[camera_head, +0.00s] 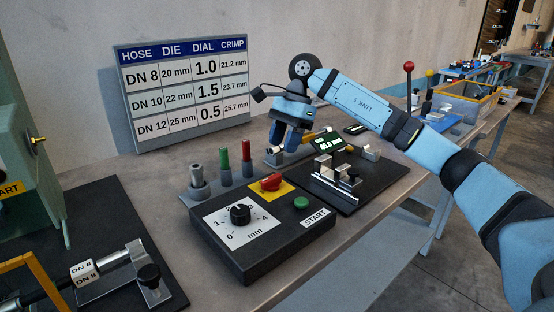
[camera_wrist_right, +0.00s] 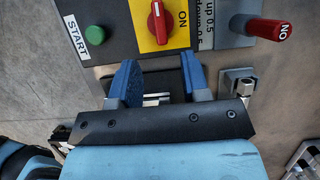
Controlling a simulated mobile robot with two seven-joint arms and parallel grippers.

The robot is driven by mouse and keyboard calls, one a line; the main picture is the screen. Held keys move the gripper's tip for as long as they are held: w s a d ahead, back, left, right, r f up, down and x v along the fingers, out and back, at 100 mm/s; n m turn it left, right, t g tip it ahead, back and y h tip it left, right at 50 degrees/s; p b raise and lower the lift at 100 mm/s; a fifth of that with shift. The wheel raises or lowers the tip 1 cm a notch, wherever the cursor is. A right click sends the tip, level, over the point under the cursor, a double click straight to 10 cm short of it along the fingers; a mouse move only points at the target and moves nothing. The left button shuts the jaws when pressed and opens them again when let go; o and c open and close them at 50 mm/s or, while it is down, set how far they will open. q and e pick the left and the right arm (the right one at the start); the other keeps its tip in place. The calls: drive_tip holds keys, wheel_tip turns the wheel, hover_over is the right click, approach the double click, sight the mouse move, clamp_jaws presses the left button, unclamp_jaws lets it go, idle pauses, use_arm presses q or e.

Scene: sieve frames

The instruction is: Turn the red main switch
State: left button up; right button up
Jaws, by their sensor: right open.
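The red main switch (camera_head: 271,182) sits on a yellow plate at the back of the dark control box (camera_head: 290,245). In the right wrist view the red switch (camera_wrist_right: 158,22) shows on its yellow plate marked ON, ahead of the fingertips. My right gripper (camera_head: 285,145) is above the table behind the box, apart from the switch. In the wrist view its two blue fingers (camera_wrist_right: 157,75) are spread with nothing held between them. My left gripper is not in view.
The box carries a black dial (camera_head: 240,214) and a green START button (camera_head: 301,203). Green (camera_head: 225,162) and red (camera_head: 246,158) pegs stand behind it. A fixture plate (camera_head: 375,185) lies to the right. A chart board (camera_head: 188,92) stands by the wall.

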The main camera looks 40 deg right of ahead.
drive_tip(key=v, duration=0.5)
idle(0.5)
